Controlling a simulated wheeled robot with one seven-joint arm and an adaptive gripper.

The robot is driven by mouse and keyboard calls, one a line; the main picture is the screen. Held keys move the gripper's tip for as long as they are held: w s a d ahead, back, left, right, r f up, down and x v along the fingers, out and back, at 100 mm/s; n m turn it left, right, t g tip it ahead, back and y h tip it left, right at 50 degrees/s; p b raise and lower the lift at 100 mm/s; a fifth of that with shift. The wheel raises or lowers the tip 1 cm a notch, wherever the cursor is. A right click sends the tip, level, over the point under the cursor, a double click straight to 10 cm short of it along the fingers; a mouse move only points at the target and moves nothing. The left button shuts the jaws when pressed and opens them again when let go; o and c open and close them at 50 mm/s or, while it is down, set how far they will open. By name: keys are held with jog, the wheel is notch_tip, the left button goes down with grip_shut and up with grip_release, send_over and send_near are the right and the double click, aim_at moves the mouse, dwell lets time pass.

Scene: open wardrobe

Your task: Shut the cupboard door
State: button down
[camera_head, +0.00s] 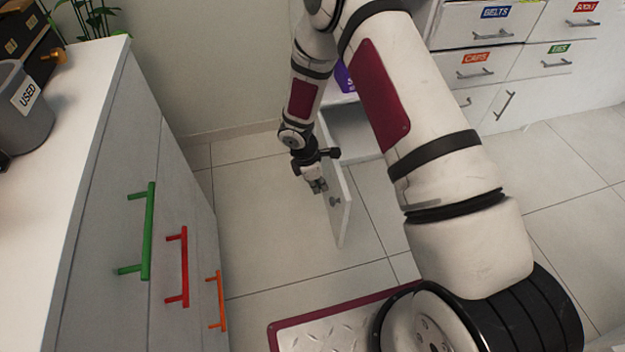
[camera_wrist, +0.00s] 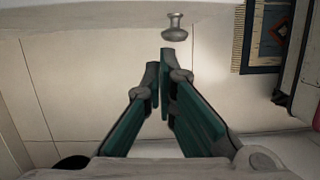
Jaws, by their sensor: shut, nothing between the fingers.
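The cupboard door (camera_head: 339,200) stands open in the head view, swung out from the white wardrobe over the tiled floor. Its small round knob (camera_head: 335,202) is on the face toward my gripper. My gripper (camera_head: 319,187) is beside that face, to the left of the knob, with its fingers pointing down. In the wrist view the metal knob (camera_wrist: 175,27) shows just beyond the fingertips of my gripper (camera_wrist: 160,62), against the pale door face along the top. The fingers are together and hold nothing. I cannot tell whether they touch the door.
A white wardrobe with labelled drawers (camera_head: 483,65) stands at the back right. A counter with green, red and orange handles (camera_head: 185,265) fills the left. A grey bin (camera_head: 22,110) sits on it. Tiled floor (camera_head: 260,220) lies free between counter and door.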

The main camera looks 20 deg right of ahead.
jog(key=shift+d+r, duration=0.2)
jog(key=shift+d, duration=1.3)
jog(key=shift+d, duration=0.1)
